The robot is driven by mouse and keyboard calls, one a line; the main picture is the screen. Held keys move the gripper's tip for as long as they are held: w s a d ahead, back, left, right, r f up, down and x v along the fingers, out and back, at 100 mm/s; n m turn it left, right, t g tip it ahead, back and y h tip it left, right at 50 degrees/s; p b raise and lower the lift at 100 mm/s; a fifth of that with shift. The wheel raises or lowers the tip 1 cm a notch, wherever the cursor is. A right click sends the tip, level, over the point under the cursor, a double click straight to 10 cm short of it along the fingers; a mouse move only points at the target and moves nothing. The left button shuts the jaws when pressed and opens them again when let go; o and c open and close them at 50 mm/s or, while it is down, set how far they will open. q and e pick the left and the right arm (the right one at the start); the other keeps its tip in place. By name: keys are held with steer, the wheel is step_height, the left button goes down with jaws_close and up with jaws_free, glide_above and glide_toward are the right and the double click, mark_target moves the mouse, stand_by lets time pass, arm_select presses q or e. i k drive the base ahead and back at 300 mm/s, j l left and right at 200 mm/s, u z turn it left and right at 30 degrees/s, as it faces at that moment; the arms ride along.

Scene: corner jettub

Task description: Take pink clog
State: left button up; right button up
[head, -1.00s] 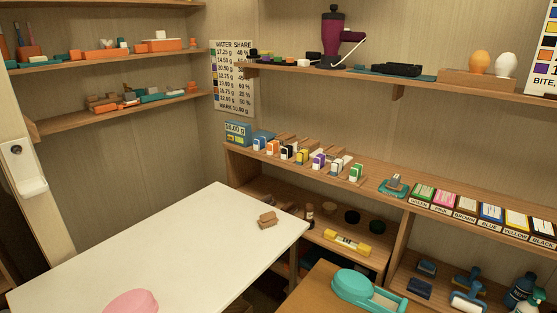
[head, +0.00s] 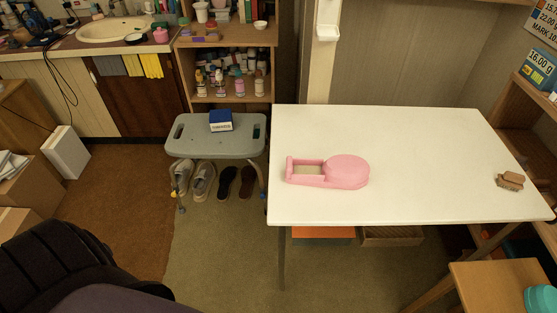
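The pink clog (head: 339,172) lies on the white table (head: 420,150), near its front left part. Neither of my grippers is in view.
A small brown block item (head: 510,180) lies at the table's right end. A grey stool (head: 190,140) with a blue box (head: 220,121) stands left of the table, shoes (head: 203,182) beneath it. A wooden stand (head: 490,287) is at lower right. Carpet (head: 220,255) in front is mostly clear.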

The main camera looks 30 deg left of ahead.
mark_target(347, 172)
steer(key=u, duration=0.5)
steer(key=i+j+u, duration=0.45)
steer(key=j, duration=0.15)
steer(key=i+j+u, duration=0.45)
steer(key=k+l, duration=0.3)
steer(key=k, duration=0.15)
